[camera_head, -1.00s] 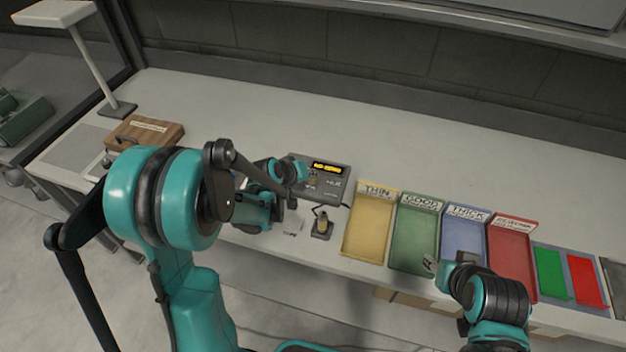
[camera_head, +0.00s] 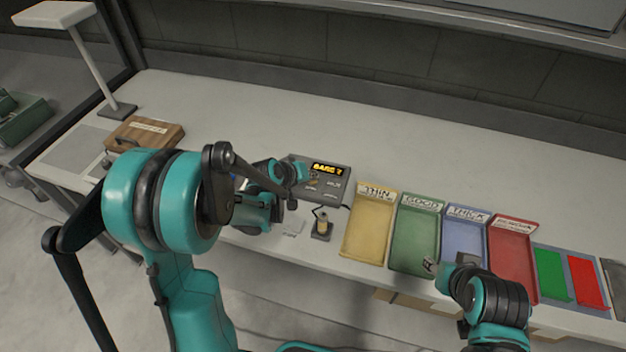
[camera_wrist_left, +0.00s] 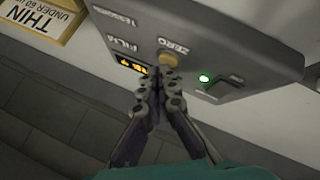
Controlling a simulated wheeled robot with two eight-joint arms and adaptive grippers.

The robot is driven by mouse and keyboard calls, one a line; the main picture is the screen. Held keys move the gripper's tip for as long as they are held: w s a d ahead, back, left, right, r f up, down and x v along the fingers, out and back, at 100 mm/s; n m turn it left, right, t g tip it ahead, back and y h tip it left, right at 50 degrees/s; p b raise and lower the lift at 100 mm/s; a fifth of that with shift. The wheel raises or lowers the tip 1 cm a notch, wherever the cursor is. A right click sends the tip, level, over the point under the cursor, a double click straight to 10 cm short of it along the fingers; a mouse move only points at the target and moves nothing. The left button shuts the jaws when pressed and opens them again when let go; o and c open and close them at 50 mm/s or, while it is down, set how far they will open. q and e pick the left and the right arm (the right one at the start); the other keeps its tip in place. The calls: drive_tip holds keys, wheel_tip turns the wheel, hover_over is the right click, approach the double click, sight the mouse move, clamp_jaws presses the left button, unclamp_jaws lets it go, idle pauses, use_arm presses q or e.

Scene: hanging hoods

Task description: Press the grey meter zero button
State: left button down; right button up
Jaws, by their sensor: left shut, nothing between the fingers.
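The grey meter (camera_head: 338,188) stands on the bench in the head view, with a lit orange display (camera_head: 326,169). In the left wrist view the meter (camera_wrist_left: 215,35) shows a round, tan-looking button (camera_wrist_left: 168,60) beside the word ZERO. My left gripper (camera_wrist_left: 160,76) is shut and empty, its fingertips at the button's near edge; I cannot tell whether they press it. In the head view my left gripper (camera_head: 312,178) is small at the meter's front. My right gripper (camera_head: 430,266) is over the green tray's front edge; its jaws are too small to read.
A green light (camera_wrist_left: 205,79) and a switch (camera_wrist_left: 224,86) sit beside the button. Yellow (camera_head: 368,232), green (camera_head: 414,236), blue and red trays stand right of the meter. A small stand (camera_head: 321,228) is in front. The bench behind is clear.

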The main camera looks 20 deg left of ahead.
sight(311, 182)
use_arm(q)
drive_tip(key=shift+r, duration=0.5)
drive_tip(key=shift+r+p, duration=2.15)
drive_tip(key=shift+r, duration=0.45)
drive_tip(key=shift+f, duration=0.1)
drive_tip(key=s+r+m+y+b, duration=0.1)
drive_tip(key=s+r+m, duration=0.1)
drive_tip(key=s, duration=1)
drive_tip(key=s+r+m+g+y+b, duration=0.1)
drive_tip(key=s+r+m+y, duration=0.1)
drive_tip(key=s, duration=1.1)
wheel_tip(311, 182, up, 2)
drive_tip(key=shift+r+m+b, duration=0.1)
drive_tip(key=shift+m+b, duration=0.2)
drive_tip(key=shift+m, duration=0.2)
